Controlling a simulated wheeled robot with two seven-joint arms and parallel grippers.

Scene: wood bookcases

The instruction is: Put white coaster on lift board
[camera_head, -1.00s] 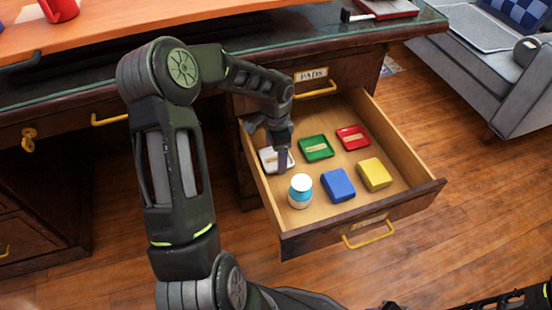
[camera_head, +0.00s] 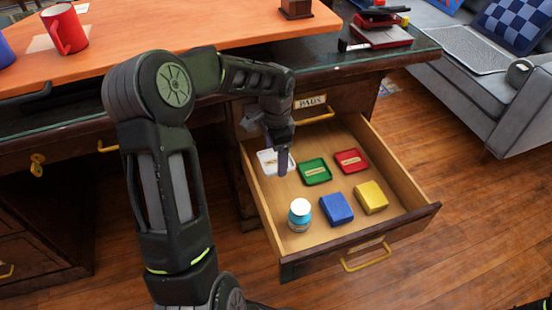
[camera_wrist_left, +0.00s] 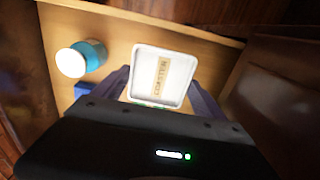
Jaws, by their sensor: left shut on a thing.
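The white coaster (camera_head: 267,161) is a square, shallow dish with a paper label, raised over the back left part of the open drawer. My left gripper (camera_head: 279,158) is shut on it, partly covering it in the head view. In the left wrist view the coaster (camera_wrist_left: 148,92) lies between the two fingers, label facing the camera. An orange wooden board (camera_head: 185,22) tops the desk at the upper left; I cannot tell for sure that it is the lift board.
The drawer (camera_head: 300,262) also holds a green coaster (camera_head: 315,171), a red coaster (camera_head: 350,161), a blue block (camera_head: 336,208), a yellow block (camera_head: 371,196) and a white-capped blue bottle (camera_head: 300,215). A red mug (camera_head: 65,30) and a wooden object (camera_head: 296,8) stand on the orange board.

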